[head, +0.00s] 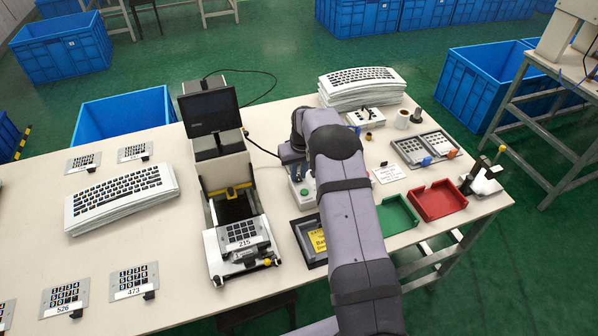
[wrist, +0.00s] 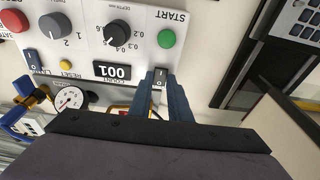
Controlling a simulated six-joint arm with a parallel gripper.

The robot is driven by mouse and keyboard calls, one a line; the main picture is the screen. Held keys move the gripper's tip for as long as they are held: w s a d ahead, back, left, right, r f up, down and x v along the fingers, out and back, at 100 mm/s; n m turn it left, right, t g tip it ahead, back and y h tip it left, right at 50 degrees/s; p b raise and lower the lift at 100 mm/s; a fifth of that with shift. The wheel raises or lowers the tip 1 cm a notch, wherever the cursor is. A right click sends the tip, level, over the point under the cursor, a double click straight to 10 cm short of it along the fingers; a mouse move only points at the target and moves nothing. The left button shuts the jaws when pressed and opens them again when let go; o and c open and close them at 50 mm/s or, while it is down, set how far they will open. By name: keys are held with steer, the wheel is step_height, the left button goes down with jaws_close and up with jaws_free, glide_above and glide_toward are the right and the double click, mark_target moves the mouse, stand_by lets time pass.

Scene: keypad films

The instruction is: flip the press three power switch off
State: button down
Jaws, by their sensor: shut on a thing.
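The control panel (wrist: 205,50) fills the upper part of the wrist view, with its lettering upside down or tilted. A small dark and white rocker switch (wrist: 160,78) sits at the panel's edge beside the 001 counter. The blue fingers of my gripper (wrist: 161,82) are shut on this switch, one on each side. Its label and exact tilt are not readable. A second similar switch (wrist: 33,62) is at the left of the panel, clear of the fingers.
The press with a screen (head: 210,112) stands left of the box. Red (head: 438,201) and green (head: 397,214) trays lie right.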

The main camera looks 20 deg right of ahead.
mark_target(299, 181)
steer(key=shift+w+r+g, duration=0.1)
steer(key=shift+g, duration=0.2)
steer(key=c, duration=1.6)
jaws_free()
steer(key=shift+c, duration=0.2)
step_height(299, 181, up, 7)
steer(key=s+b, duration=0.1)
steer(key=b, duration=0.1)
steer(key=shift+b, duration=0.35)
steer(key=shift+r, duration=0.1)
steer(key=s+a+r, duration=0.2)
steer(key=s+a, duration=0.2)
steer(key=s, duration=0.5)
steer(key=s+a+r, duration=0.2)
steer(key=s+a, duration=0.1)
steer(key=s, duration=0.5)
steer(key=s+a+f+g, duration=0.1)
steer(key=s+a+f, duration=0.1)
steer(key=s, duration=1.6)
steer(key=shift+s+a+f+g, duration=0.2)
steer(key=shift+s+a+g, duration=0.15)
steer(key=shift+a, duration=0.25)
